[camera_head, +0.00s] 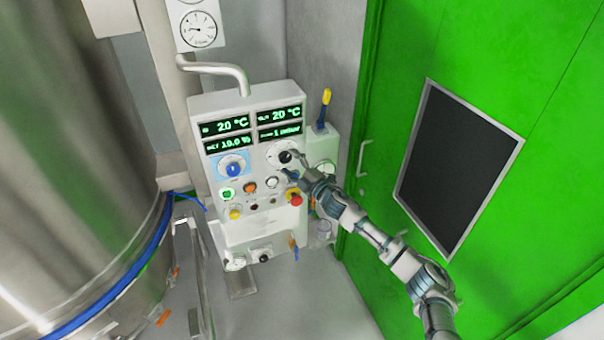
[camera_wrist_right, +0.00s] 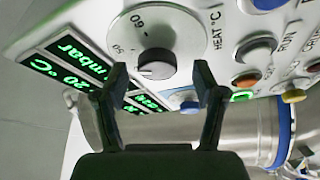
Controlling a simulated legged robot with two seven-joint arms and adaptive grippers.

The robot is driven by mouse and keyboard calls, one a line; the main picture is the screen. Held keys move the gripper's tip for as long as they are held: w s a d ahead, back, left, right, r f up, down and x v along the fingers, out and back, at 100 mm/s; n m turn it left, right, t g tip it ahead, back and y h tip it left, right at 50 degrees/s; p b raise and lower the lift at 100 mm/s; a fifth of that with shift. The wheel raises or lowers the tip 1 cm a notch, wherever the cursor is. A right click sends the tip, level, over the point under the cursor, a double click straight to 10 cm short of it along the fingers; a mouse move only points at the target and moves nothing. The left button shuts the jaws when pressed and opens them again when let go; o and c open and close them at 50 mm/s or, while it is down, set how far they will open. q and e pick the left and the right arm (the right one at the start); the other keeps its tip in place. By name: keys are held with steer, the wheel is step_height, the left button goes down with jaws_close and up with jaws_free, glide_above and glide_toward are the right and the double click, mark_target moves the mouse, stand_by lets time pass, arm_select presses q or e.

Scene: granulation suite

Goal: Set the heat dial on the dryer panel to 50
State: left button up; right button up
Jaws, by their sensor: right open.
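The dryer panel (camera_head: 198,107) stands upright ahead, with green displays. The heat dial (camera_head: 283,155) is at its upper right, a dark knob on a white scale plate. In the right wrist view the dial's knob (camera_wrist_right: 157,64) is dark with a light mark, beside the printed "HEAT °C" and the numeral 60; I cannot read the setting surely. My right gripper (camera_head: 290,165) is just in front of the dial. In the wrist view its open fingers (camera_wrist_right: 160,80) lie either side of the knob's lower edge; no contact is clear. My left gripper is out of view.
A blue-knobbed dial (camera_head: 233,168) sits left of the heat dial. Several buttons lie below, including a red emergency stop (camera_head: 294,197). A yellow-handled tool (camera_head: 325,105) stands at the right. A steel vessel (camera_head: 75,150) fills the left, a green door (camera_head: 400,110) the right.

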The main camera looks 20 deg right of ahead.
steer(key=v, duration=1)
steer(key=shift+d, duration=0.15)
steer(key=shift+f, duration=0.15)
